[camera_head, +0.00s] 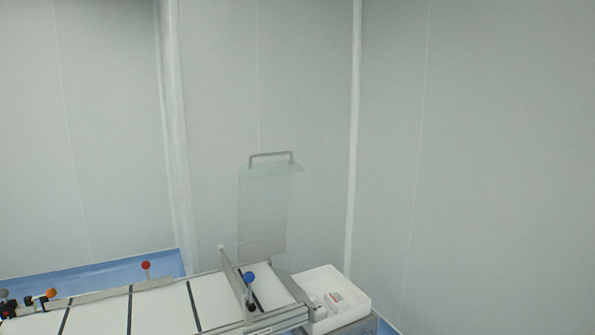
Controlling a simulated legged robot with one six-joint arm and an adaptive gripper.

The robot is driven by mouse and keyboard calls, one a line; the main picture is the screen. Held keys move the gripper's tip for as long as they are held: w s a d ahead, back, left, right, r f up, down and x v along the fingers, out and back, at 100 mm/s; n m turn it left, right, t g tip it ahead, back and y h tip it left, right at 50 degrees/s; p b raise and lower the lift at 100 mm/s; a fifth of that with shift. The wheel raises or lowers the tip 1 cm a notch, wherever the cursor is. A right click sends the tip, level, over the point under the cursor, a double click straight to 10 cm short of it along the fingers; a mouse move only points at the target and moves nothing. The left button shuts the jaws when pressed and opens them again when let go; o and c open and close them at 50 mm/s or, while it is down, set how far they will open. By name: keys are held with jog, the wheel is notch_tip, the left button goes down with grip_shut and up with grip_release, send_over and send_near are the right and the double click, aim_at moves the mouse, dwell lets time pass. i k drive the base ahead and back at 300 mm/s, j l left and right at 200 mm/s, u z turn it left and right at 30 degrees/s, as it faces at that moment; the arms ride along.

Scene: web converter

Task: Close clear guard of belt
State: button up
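The clear guard (264,205) is a see-through panel that stands raised, close to upright, at the far side of the belt near its right end. A grey bar handle (271,155) is on its top edge. The white belt (165,312) with dark cross strips runs along the lower part of the view, and the guard does not cover it. My gripper is not in view.
A white bin (358,300) with small items inside stands at the belt's right end. Pale walls enclose the back; the air above the belt is clear.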

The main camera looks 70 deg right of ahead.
aim_at(291, 154)
jog(key=z, duration=2.15)
